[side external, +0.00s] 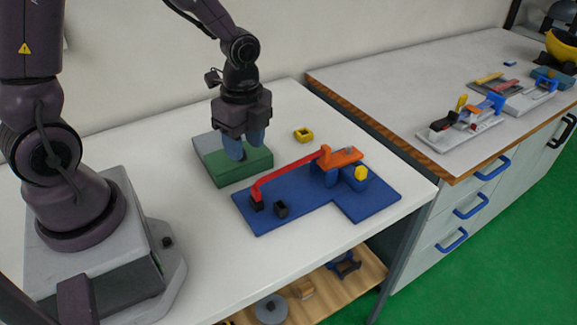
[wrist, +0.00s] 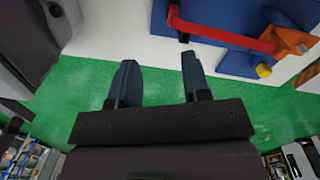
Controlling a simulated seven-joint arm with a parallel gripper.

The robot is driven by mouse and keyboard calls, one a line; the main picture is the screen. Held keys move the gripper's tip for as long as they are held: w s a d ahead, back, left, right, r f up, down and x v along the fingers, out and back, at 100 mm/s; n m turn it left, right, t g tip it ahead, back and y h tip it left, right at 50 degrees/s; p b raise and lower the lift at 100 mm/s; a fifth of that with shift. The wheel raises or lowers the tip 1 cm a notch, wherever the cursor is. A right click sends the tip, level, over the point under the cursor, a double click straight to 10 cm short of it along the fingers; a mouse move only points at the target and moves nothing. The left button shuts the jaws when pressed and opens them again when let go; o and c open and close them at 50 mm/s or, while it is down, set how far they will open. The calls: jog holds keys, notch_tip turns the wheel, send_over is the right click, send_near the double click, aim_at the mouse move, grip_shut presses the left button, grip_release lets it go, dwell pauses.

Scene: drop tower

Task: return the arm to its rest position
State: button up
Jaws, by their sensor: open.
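My gripper (side external: 244,150) hangs fingers down over the green and grey block on the white table in the side view. Its two blue fingers are apart. In the wrist view my gripper (wrist: 159,62) also shows its fingers spread, with nothing between them. The fingertips overlap the green block (side external: 240,170) in the side view; I cannot tell whether they touch it.
Right of the gripper stands a blue base (side external: 300,212) with a red sloping beam (side external: 290,175), an orange piece (side external: 343,157), a yellow piece (side external: 361,173) and a small black cup (side external: 281,209). A yellow square ring (side external: 303,135) lies behind.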

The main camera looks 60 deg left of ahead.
jog(key=s+d+r+n+t, duration=0.1)
jog(key=s+r+n+t, duration=0.2)
jog(key=r+n, duration=0.4)
jog(key=s+d+r+n+t, duration=0.1)
jog(key=s+r+n+t, duration=0.2)
jog(key=r, duration=0.8)
jog(key=s+n, duration=0.2)
jog(key=n, duration=0.2)
jog(key=shift+s+r, duration=0.15)
jog(key=shift+s, duration=0.2)
